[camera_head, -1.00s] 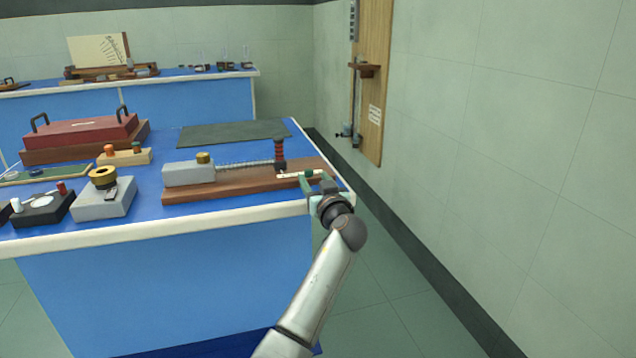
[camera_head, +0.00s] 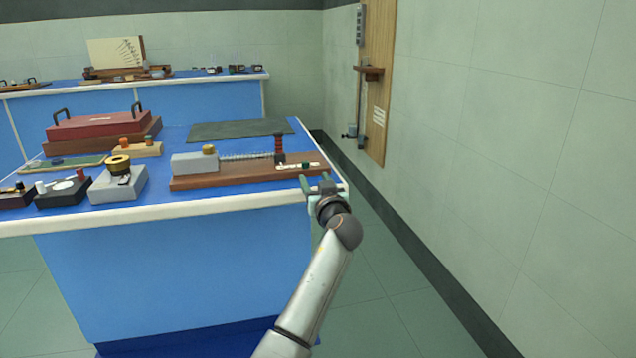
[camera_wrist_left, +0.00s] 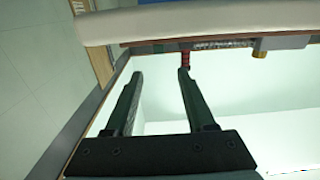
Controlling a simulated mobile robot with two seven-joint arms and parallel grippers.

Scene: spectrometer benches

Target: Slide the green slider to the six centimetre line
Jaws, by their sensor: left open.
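A small green slider (camera_head: 306,164) sits on a white scale strip (camera_head: 286,167) at the right end of a brown wooden base (camera_head: 228,181). The scale's marks are too small to read. My right gripper is not in view.
The base carries a red-ringed post (camera_head: 279,148), a spring (camera_head: 246,156) and a grey block (camera_head: 193,164) with a brass knob. A grey box (camera_head: 118,184) and a red case (camera_head: 98,124) stand further left. The wall (camera_head: 500,140) is at right.

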